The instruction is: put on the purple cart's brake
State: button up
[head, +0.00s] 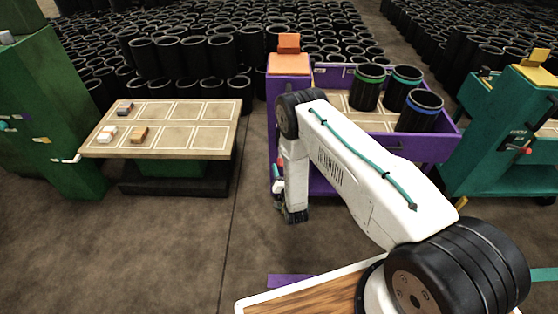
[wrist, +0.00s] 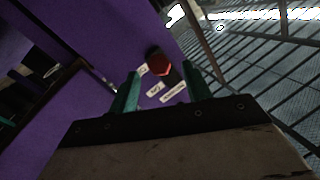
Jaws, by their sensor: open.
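The purple cart (head: 425,150) stands behind my arm in the head view, with an orange-topped post at its left. In the wrist view its purple panel (wrist: 85,75) fills the left and middle. A red knob (wrist: 158,63) on a dark stem stands out from that panel beside small white labels. My gripper (wrist: 161,76) is open, its two teal fingers pointing at the panel, one on each side of the knob in the picture. I cannot tell whether they touch it. In the head view my gripper (head: 293,214) hangs low at the cart's left end, the knob mostly hidden there.
Several black sleeves with coloured bands (head: 367,86) stand on the purple cart. A table with marked squares (head: 190,112) and small blocks stands left, beside a green cabinet (head: 45,110). A teal cart (head: 490,150) stands right. The floor (head: 170,250) between is clear.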

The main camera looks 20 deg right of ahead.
aim_at(279, 160)
jog(key=w, duration=0.6)
jog(key=shift+w+d, duration=0.15)
jog(key=shift+d, duration=0.05)
grip_shut()
